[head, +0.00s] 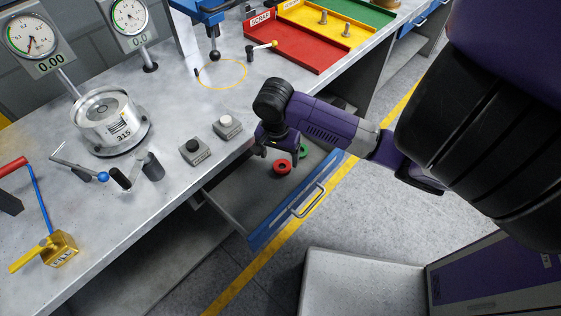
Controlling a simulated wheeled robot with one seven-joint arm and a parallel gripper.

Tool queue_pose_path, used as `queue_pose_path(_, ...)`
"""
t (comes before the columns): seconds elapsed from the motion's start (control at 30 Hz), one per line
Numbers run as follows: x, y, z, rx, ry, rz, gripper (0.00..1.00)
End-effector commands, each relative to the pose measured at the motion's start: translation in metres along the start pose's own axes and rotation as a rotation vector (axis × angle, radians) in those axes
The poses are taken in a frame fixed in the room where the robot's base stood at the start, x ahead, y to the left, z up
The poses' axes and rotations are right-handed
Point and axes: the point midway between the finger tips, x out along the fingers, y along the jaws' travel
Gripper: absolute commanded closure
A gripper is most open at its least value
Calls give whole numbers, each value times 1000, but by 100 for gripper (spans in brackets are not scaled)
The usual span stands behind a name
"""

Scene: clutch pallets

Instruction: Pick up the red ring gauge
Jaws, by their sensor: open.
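The red ring gauge (282,167) lies flat in the open blue-fronted drawer (247,205) below the bench edge. A green ring (304,151) lies just behind it to the right, partly hidden by my arm. My gripper (277,154) is open and points down over the drawer, close above and slightly left of the red ring gauge. I cannot tell whether its fingers touch the ring. Nothing shows between the fingers.
The bench (215,115) runs along the drawer's left side. Two button boxes (195,151) stand near its edge. A metal cylinder fixture (108,118), dial gauges (130,14) and a red scrap tray (287,45) stand farther off. The drawer's front left part is empty.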

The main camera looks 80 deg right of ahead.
Motion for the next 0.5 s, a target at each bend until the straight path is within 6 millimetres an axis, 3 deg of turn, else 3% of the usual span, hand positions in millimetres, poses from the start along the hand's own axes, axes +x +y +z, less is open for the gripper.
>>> queue_pose_path(0.5, 56, 2, -15, 1, 2, 4, 21)
